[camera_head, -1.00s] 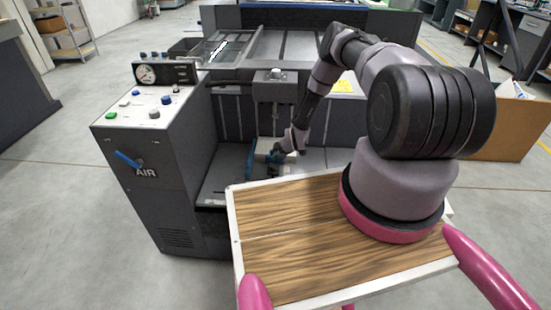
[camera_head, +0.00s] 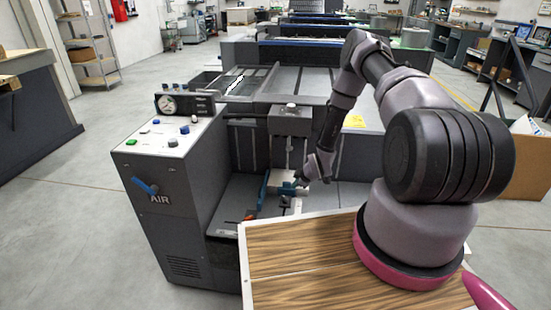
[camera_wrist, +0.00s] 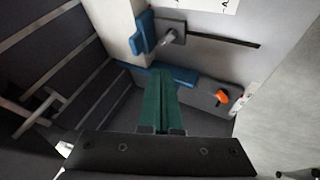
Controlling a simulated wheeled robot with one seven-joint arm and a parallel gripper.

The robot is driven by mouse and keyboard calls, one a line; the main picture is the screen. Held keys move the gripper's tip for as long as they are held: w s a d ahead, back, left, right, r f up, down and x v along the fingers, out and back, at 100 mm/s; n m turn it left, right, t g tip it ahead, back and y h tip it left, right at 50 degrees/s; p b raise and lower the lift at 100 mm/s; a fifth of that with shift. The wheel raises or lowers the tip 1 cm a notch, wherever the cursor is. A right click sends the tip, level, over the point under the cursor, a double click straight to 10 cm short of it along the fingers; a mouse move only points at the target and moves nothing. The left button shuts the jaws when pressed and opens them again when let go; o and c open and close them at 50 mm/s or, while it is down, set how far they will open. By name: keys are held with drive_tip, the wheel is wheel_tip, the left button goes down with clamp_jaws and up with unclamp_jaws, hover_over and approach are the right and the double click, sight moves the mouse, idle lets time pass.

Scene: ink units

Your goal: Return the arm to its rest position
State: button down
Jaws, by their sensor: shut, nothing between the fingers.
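My gripper (camera_wrist: 162,78) shows in the wrist view as two green fingers pressed together with nothing between them. The fingertips point toward a blue and grey fitting on the press; I cannot tell whether they touch it. In the head view my arm (camera_head: 345,90) is bent, reaching from its mount down to the press's front recess. Its hand end is small there, beside blue and pale parts (camera_head: 284,181), and the fingers are hard to make out.
The control cabinet (camera_head: 165,200) with a gauge and blue AIR lever (camera_head: 145,187) stands left of the recess. An orange knob (camera_wrist: 222,96) lies right of the fingers in the wrist view. Open floor (camera_head: 80,215) lies left; a cardboard box (camera_head: 520,160) stands right.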

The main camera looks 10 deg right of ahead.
drive_tip(key=w+d+r+m+h, duration=0.1)
drive_tip(key=w+d+r+m, duration=0.1)
drive_tip(key=r, duration=1.3)
drive_tip(key=w+d+r+m+h, duration=0.1)
drive_tip(key=w+d+r+m, duration=0.15)
drive_tip(key=r, duration=1.25)
drive_tip(key=s+r+m, duration=0.2)
drive_tip(key=s+r, duration=0.3)
drive_tip(key=r, duration=0.5)
drive_tip(key=s+r+m, duration=0.3)
drive_tip(key=s+r, duration=0.2)
drive_tip(key=r, duration=0.5)
drive_tip(key=s+a+r+m, duration=0.1)
drive_tip(key=s+r, duration=0.3)
drive_tip(key=s, duration=0.5)
drive_tip(key=s+a+r+m+y, duration=0.1)
drive_tip(key=s+r+m, duration=0.3)
drive_tip(key=s, duration=0.5)
drive_tip(key=s+a+r+m, duration=0.2)
drive_tip(key=s+r, duration=0.4)
drive_tip(key=s, duration=0.3)
drive_tip(key=shift+r+m, duration=0.25)
drive_tip(key=shift+m, duration=0.2)
